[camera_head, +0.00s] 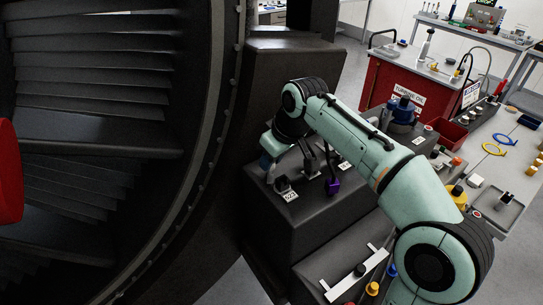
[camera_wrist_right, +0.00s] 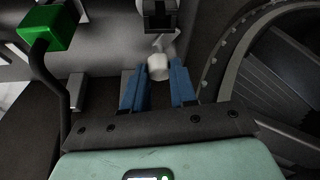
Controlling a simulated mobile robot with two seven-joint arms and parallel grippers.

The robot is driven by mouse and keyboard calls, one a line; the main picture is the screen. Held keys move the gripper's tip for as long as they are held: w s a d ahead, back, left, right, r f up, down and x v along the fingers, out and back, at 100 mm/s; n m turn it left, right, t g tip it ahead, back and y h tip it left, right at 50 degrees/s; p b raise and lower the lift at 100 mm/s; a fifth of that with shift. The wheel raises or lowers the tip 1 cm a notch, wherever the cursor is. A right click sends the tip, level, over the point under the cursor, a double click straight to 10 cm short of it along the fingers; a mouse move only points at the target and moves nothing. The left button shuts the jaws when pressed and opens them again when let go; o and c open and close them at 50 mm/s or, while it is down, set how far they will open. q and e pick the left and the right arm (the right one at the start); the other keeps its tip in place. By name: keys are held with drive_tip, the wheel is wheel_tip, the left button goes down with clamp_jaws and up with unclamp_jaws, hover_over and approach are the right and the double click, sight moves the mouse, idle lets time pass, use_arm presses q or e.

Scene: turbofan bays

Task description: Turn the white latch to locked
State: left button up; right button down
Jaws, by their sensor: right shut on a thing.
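The white latch (camera_wrist_right: 158,66) shows in the right wrist view between the blue fingertips of my right gripper (camera_wrist_right: 159,82), with a pale upper part reaching towards a dark block above. My right gripper is shut on it. In the head view my right gripper (camera_head: 267,162) is at the left end of the dark housing, and its own wrist and the angle hide the latch there. I cannot read the latch's turn position. My left gripper is in neither view.
The dark housing (camera_head: 272,222) carries small labelled fittings and a purple-headed lever (camera_head: 333,186). A green-headed lever (camera_wrist_right: 46,26) rises left of my gripper in the wrist view. The bladed turbofan (camera_head: 90,95) fills the left. A red cart (camera_head: 392,84) and cluttered benches stand right.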

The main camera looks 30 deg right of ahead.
drive_tip(key=n+y, duration=0.1)
drive_tip(key=n, duration=0.2)
drive_tip(key=n+g+y, duration=0.1)
drive_tip(key=n, duration=0.2)
drive_tip(key=shift+w+d+r+n, duration=0.1)
drive_tip(key=shift+w+d+n, duration=0.05)
drive_tip(key=shift+n, duration=0.15)
idle(0.5)
drive_tip(key=c, duration=0.9)
unclamp_jaws()
drive_tip(key=v, duration=1.2)
drive_tip(key=shift+w+d, duration=0.1)
drive_tip(key=shift+w, duration=0.05)
